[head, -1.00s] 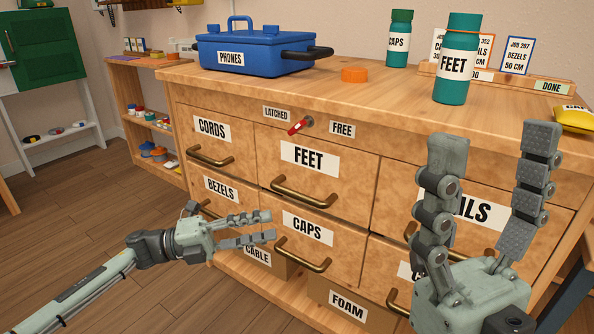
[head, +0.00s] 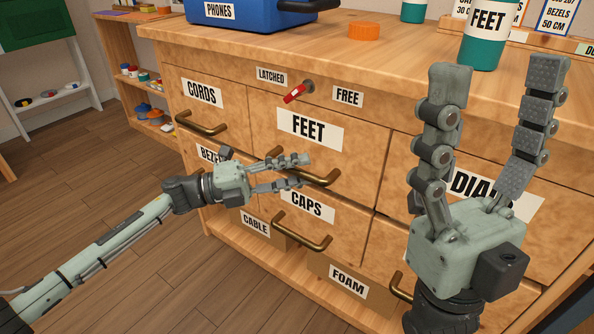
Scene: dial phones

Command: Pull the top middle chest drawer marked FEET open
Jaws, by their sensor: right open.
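The FEET drawer (head: 355,160) is the top middle one of the wooden chest, and it is shut, flush with its neighbours. Its curved brass handle (head: 330,181) is partly hidden behind my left gripper. My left gripper (head: 303,171) is open, its two fingers pointing right, one above the other, at the handle. I cannot tell whether they touch it. My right gripper (head: 495,85) is open and empty, fingers up, in front of the DIALS drawer. A red latch lever (head: 294,95) above the FEET drawer points down-left, between the LATCHED and FREE labels.
The CORDS drawer (head: 225,122) is to the left and the CAPS drawer (head: 335,232) below. On the chest top stand a blue PHONES case (head: 260,14), an orange cap (head: 364,31) and a teal FEET bottle (head: 484,50). Open floor lies at lower left.

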